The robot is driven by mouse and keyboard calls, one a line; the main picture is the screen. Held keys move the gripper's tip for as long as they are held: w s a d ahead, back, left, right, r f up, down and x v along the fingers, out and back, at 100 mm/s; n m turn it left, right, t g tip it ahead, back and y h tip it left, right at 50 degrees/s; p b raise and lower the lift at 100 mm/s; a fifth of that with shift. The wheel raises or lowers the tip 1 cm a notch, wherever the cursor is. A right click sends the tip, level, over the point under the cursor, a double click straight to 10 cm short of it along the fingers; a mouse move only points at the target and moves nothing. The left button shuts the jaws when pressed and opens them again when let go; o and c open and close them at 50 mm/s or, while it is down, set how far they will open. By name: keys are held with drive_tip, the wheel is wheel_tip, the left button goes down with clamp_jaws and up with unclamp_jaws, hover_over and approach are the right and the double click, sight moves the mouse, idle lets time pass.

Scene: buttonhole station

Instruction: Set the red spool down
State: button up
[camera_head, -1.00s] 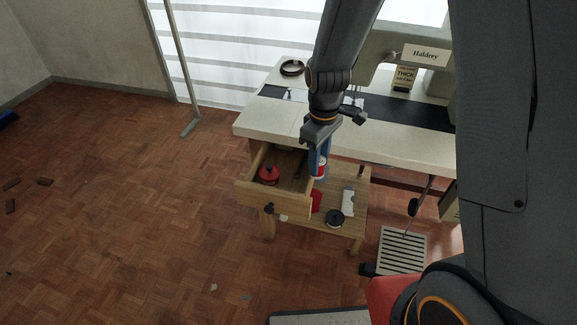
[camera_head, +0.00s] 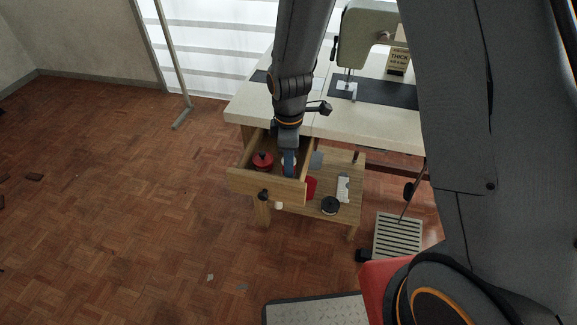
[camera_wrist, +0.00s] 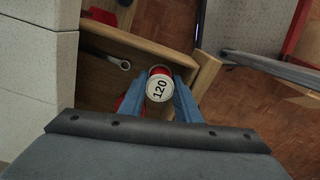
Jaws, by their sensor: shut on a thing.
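My gripper (camera_wrist: 160,92) is shut on a red spool (camera_wrist: 151,72) with a round white end marked "120", which faces the wrist camera. In the head view my gripper (camera_head: 289,175) points down into the right part of an open wooden drawer (camera_head: 262,187) under the table. The spool is mostly hidden there by the fingers, and I cannot tell whether it touches the drawer floor. A second red round thing (camera_head: 262,161) with a dark top lies in the drawer, left of my gripper.
A pale worktable (camera_head: 250,108) with a sewing machine (camera_head: 352,45) stands over the drawer. A lower wooden shelf (camera_head: 350,212) holds a dark round spool (camera_head: 330,205) and a white item (camera_head: 343,187). A slatted pedal (camera_head: 398,236) stands on the floor, right.

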drive_tip(key=shift+f, duration=1.2)
drive_tip(key=shift+f, duration=0.15)
drive_tip(key=o, duration=0.7)
drive_tip(key=shift+o, duration=0.2)
wheel_tip(320, 180, up, 12)
drive_tip(key=s+d+r+m, duration=0.2)
drive_tip(key=s+d+m, duration=0.5)
drive_tip(key=m, duration=0.1)
drive_tip(key=s+d+r+m, duration=0.3)
drive_tip(key=s+d+m, duration=0.3)
drive_tip(key=s+m, duration=0.1)
drive_tip(key=shift+d+m+b, duration=0.4)
drive_tip(key=shift+m, duration=0.4)
